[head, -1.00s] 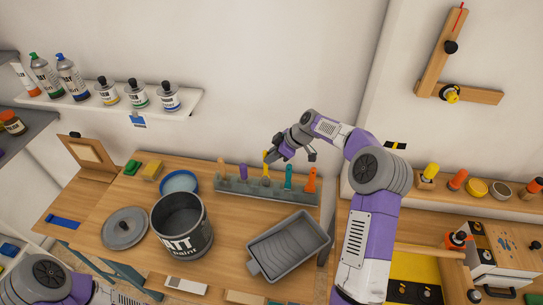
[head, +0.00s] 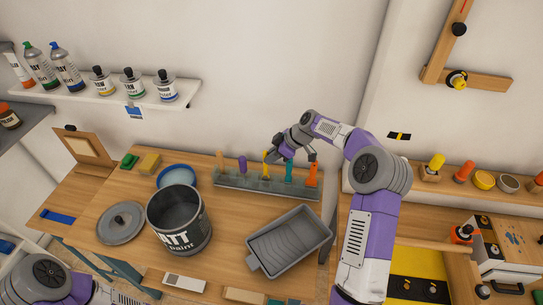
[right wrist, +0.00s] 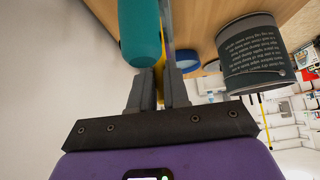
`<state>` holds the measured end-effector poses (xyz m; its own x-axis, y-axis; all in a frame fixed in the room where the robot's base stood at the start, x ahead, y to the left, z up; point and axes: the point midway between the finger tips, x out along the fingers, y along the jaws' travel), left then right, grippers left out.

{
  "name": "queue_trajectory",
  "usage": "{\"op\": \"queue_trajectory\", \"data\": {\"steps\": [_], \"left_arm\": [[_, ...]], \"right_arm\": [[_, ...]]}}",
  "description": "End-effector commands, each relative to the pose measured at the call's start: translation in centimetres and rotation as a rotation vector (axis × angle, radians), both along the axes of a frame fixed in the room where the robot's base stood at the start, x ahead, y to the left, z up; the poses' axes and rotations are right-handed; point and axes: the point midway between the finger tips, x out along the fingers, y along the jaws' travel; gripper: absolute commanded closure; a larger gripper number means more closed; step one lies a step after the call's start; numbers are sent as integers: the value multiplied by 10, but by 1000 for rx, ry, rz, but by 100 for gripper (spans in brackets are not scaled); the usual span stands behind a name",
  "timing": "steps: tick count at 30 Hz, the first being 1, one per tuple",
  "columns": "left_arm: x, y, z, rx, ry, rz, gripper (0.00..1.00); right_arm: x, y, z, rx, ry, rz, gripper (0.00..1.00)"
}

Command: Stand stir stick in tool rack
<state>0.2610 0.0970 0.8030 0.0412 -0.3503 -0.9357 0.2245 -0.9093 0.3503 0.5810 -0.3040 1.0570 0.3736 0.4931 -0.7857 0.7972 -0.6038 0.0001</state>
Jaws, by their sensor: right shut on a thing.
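The grey tool rack (head: 230,182) stands at the back of the wooden bench. Several coloured handles stand upright in it in a row. My right gripper (head: 270,157) is over the middle of the rack, shut on a slim yellow tool (head: 266,172). The yellow tool stands upright at a rack slot; whether it is fully seated is hidden. It may be the stir stick, but I cannot tell for sure. In the right wrist view the yellow (right wrist: 160,78) shows between the fingers, partly behind a teal handle (right wrist: 139,32). My left gripper is outside the picture.
A teal handle (head: 289,171) and an orange handle (head: 312,173) stand close right of the gripper, a purple one (head: 243,165) to its left. A paint can (head: 180,220), a round lid (head: 120,222) and a grey roller tray (head: 289,242) occupy the bench in front.

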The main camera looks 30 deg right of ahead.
Motion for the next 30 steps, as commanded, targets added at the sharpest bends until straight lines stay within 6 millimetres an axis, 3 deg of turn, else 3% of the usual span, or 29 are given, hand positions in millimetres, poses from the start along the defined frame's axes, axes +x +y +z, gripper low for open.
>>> {"op": "queue_trajectory", "data": {"steps": [3,4,9,20,30], "left_arm": [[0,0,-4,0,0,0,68],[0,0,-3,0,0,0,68],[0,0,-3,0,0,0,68],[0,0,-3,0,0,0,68],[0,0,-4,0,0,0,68]], "right_arm": [[0,0,-4,0,0,0,100],[0,0,-4,0,0,0,82],[0,0,-3,0,0,0,55],[-2,-3,1,0,-1,-1,55],[-21,-29,44,-1,-3,-1,55]]}}
